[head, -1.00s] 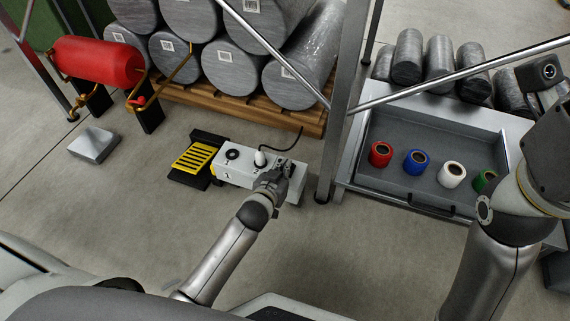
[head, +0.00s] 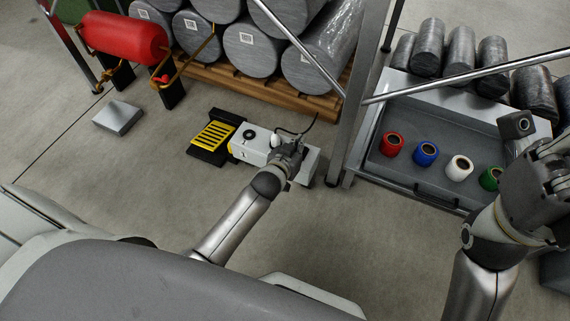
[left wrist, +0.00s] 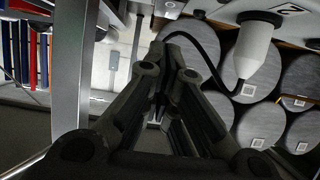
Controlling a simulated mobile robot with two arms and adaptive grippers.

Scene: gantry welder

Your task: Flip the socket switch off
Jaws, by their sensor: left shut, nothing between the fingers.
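A white socket box (head: 246,155) lies on the floor with a round black dial (head: 249,134) and a white plug (head: 276,141) with a black cable. The plug shows large in the left wrist view (left wrist: 251,52), at the upper right. My left gripper (head: 293,147) is shut and empty over the right part of the box, right of the plug. In the left wrist view its fingers (left wrist: 172,72) are together.
A yellow and black pedal (head: 213,137) adjoins the box on the left. A metal rack post (head: 352,120) stands close to the right. A grey drawer (head: 425,192) holds several coloured rolls. Wrapped cylinders lie on a pallet (head: 260,87) behind. Floor in front is clear.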

